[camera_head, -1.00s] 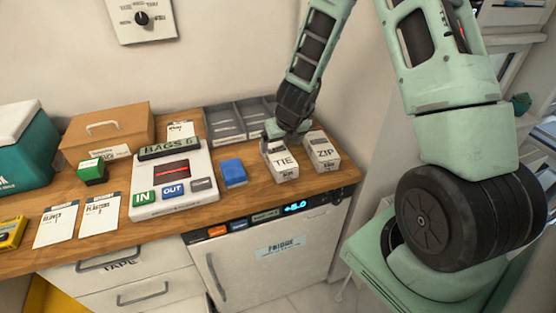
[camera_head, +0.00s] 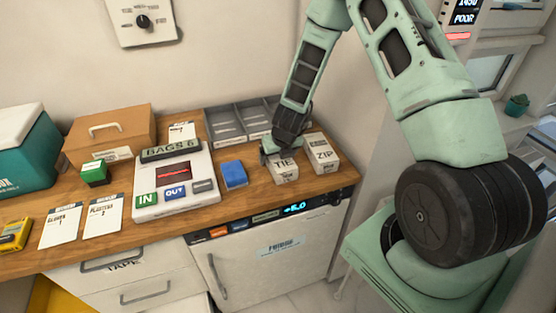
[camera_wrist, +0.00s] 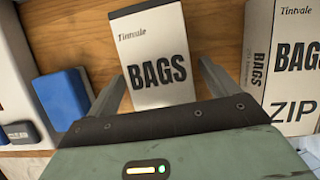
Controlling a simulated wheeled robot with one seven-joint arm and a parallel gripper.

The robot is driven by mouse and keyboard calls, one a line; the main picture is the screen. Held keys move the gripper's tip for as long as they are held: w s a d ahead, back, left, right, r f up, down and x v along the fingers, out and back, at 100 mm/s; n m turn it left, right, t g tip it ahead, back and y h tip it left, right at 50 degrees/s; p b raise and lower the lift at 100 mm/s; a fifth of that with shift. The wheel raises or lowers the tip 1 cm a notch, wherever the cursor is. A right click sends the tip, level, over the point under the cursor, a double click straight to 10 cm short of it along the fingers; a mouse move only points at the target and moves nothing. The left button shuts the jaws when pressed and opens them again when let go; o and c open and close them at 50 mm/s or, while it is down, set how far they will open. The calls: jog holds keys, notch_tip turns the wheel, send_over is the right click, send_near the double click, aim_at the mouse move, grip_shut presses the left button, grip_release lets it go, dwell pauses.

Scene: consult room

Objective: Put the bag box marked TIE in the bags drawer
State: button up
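The white box marked TIE (camera_head: 285,173) stands on the wooden counter near its front right part. In the wrist view its BAGS face (camera_wrist: 155,62) lies between the two fingers. My gripper (camera_head: 279,152) is over this box and hides part of its top. The fingers are open, one on each side, with a gap showing at least on the left. A similar box marked ZIP (camera_head: 322,155) stands just to the right. Below the counter are white drawers; the upper one (camera_head: 88,281) reads TAPE and is shut. I see no readable bags label on a drawer.
A blue block (camera_head: 234,174) and a console with a BAGS 6 sign (camera_head: 171,150) stand left of the box. A grey divided tray (camera_head: 228,127) is behind. A fridge (camera_head: 265,260) sits below. Cards, a cardboard box (camera_head: 112,133) and a teal cooler (camera_head: 20,155) fill the left.

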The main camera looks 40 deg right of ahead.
jog(key=c, duration=1.1)
jog(key=shift+r, duration=0.1)
